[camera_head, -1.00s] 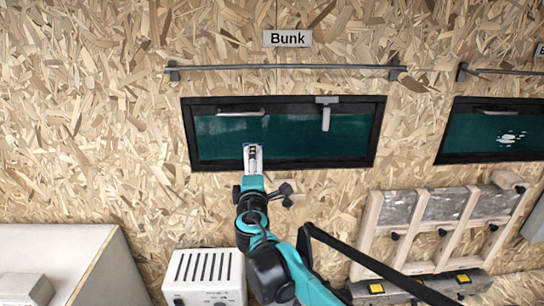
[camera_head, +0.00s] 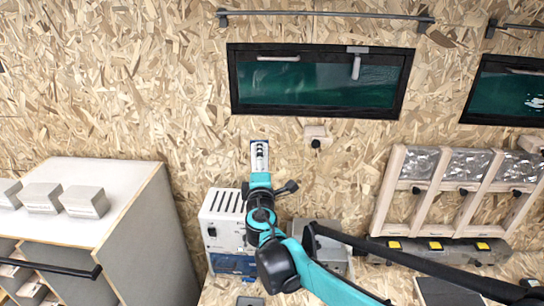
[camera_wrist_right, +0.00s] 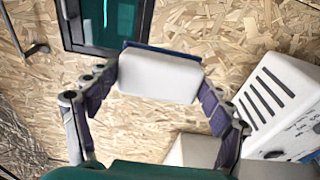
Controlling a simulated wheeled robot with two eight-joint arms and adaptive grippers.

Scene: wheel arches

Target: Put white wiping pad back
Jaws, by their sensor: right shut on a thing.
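My right gripper (camera_head: 259,166) is shut on the white wiping pad (camera_head: 260,148), whose blue edge shows. In the right wrist view the white pad (camera_wrist_right: 158,77) sits between the two fingers of the right gripper (camera_wrist_right: 157,86), its blue backing along the far edge. The pad is held up in front of the chipboard wall, just below the left window (camera_head: 318,84). My left gripper is not in view.
A white vented box (camera_head: 222,225) stands below the gripper. Several grey-white blocks (camera_head: 87,203) sit on a white-topped cabinet (camera_head: 110,178) at left. A wooden block with a black knob (camera_head: 316,131) is on the wall. A wooden rack (camera_head: 398,166) stands at right.

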